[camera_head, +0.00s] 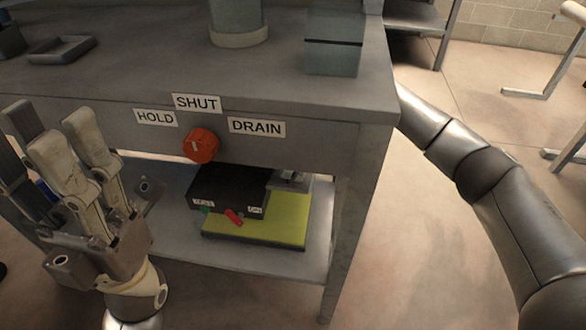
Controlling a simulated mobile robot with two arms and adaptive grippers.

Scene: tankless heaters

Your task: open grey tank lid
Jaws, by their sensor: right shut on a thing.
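A grey-green box-shaped tank (333,58) stands at the back right of the bench top, with a dark seam across it. Its top is cut off by the frame, so I cannot see how its lid stands. My left gripper (78,130) is at the lower left, in front of the bench, its pale fingers apart and empty. My right arm comes in from the right and passes behind the bench's right leg.
The bench (140,75) has a red knob (201,145) below HOLD, SHUT and DRAIN labels. A round vessel (238,25) and a shallow tray (62,50) stand on top. A yellow-green mat (270,233) lies on the lower shelf (180,240).

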